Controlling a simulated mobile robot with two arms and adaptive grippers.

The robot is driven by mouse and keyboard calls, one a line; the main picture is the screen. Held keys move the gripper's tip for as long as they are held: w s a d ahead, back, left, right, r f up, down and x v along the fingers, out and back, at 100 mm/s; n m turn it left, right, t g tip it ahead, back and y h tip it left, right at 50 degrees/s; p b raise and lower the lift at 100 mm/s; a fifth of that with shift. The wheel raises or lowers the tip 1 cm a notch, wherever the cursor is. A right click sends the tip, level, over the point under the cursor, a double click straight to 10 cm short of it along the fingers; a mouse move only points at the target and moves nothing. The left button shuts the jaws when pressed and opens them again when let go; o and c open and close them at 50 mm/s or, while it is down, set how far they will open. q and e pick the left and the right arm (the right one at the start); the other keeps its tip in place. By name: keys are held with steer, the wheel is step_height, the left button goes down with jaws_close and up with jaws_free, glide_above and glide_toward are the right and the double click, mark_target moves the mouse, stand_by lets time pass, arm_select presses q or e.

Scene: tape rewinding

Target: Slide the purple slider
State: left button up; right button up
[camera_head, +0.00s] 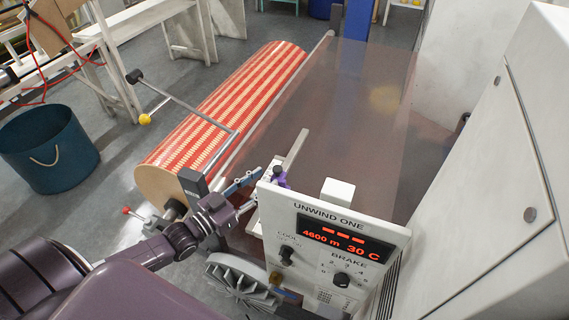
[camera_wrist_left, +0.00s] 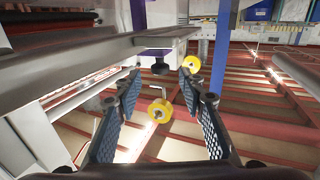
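The purple slider (camera_head: 280,177) sits on a pale rail just behind the top left edge of the UNWIND ONE control panel (camera_head: 330,240). My left gripper (camera_head: 255,188) reaches in from the lower left, with its fingertips just left of the slider and apparently apart from it. In the left wrist view the left gripper (camera_wrist_left: 160,88) has its fingers spread with nothing clamped between them. A purple piece (camera_wrist_left: 138,14) shows there beyond the fingers; I cannot tell if it is the slider. My right gripper is not in view.
A red and cream striped roll (camera_head: 230,105) lies behind the left gripper, with a translucent sheet (camera_head: 350,110) to its right. A white machine housing (camera_head: 510,150) fills the right side. A blue bin (camera_head: 48,150) stands on the floor at left.

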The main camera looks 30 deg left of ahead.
mark_target(274, 172)
arm_select(q)
steer(key=x, duration=0.2)
steer(key=shift+w+d+r+p, duration=0.1)
steer(key=shift+w+r+p, duration=0.2)
steer(key=shift+w, duration=0.05)
steer(key=x, duration=0.3)
steer(key=shift+w+d+f, duration=0.1)
steer(key=shift+w+f, duration=0.05)
steer(key=shift+w, duration=0.15)
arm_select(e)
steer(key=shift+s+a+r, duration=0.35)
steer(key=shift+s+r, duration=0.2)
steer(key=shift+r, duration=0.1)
arm_select(q)
steer(key=shift+c, duration=1)
jaws_close()
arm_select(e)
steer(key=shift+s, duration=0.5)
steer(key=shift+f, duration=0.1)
